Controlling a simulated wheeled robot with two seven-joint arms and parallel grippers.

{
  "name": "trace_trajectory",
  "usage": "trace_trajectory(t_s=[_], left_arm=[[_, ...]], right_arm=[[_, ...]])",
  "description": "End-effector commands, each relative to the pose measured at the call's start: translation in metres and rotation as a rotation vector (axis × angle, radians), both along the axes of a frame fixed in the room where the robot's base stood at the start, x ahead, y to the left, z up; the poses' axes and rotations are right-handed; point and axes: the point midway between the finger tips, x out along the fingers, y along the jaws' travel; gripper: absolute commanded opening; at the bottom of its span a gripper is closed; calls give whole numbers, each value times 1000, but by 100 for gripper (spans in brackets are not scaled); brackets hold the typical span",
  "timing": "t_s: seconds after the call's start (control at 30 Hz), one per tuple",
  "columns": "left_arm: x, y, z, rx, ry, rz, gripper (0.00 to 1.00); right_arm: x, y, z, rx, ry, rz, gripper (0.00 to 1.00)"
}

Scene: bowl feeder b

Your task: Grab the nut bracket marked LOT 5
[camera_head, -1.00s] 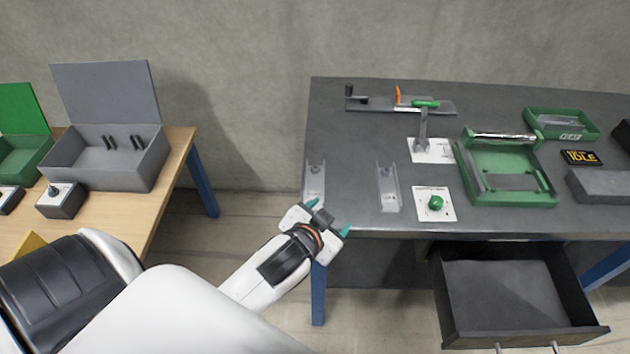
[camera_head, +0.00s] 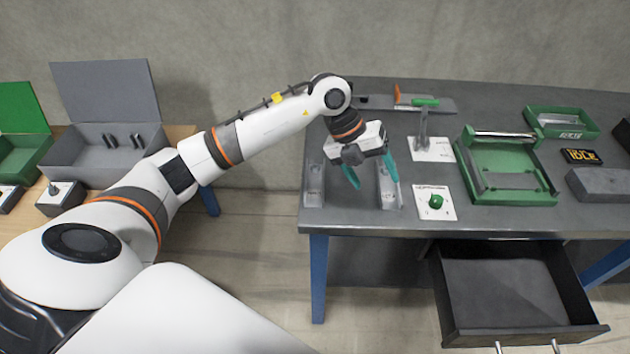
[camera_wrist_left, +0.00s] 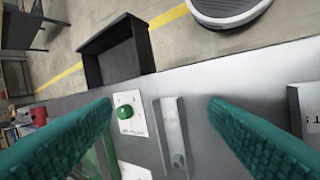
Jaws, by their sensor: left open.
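Two grey channel-shaped brackets lie on the dark bench near its front left. The left bracket (camera_head: 312,192) is by the bench corner, and the right bracket (camera_head: 388,197) is beside the green knob. Markings on them are too small to read, so I cannot tell which is LOT 5. My left gripper (camera_head: 372,178) is open and empty above the bench, around the right bracket in the picture. In the left wrist view, that bracket (camera_wrist_left: 172,130) with a nut-like piece shows between the spread green fingers (camera_wrist_left: 160,108). The other bracket (camera_wrist_left: 303,112) is partly cut off at the right edge. My right gripper is not in view.
A green knob on a white plate (camera_head: 436,203), a lever with green handle (camera_head: 424,125) and a green tray fixture (camera_head: 508,195) stand to the right. An open drawer (camera_head: 512,300) juts out below the front edge. A wooden table with open boxes (camera_head: 105,165) is left.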

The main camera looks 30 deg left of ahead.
Motion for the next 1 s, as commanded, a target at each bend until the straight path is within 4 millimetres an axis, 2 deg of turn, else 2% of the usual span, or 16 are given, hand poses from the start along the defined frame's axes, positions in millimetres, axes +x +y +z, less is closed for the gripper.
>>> trace_trajectory(t_s=[0.03,0.1,0.2,0.3,0.37,0.63,0.87,1.0], left_arm=[[6,33,2,130,31,41,69],[8,72,6,282,79,103,69],[8,111,14,430,132,179,69],[5,131,17,504,162,221,69],[4,136,13,524,172,233,69],[3,136,-32,525,176,232,69],[3,136,-50,524,174,231,69],[0,137,-68,523,176,229,69]], right_arm=[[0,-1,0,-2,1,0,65],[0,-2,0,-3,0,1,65],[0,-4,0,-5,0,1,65],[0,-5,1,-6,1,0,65],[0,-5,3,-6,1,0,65],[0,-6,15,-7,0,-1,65],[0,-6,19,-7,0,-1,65],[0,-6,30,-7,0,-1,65]])
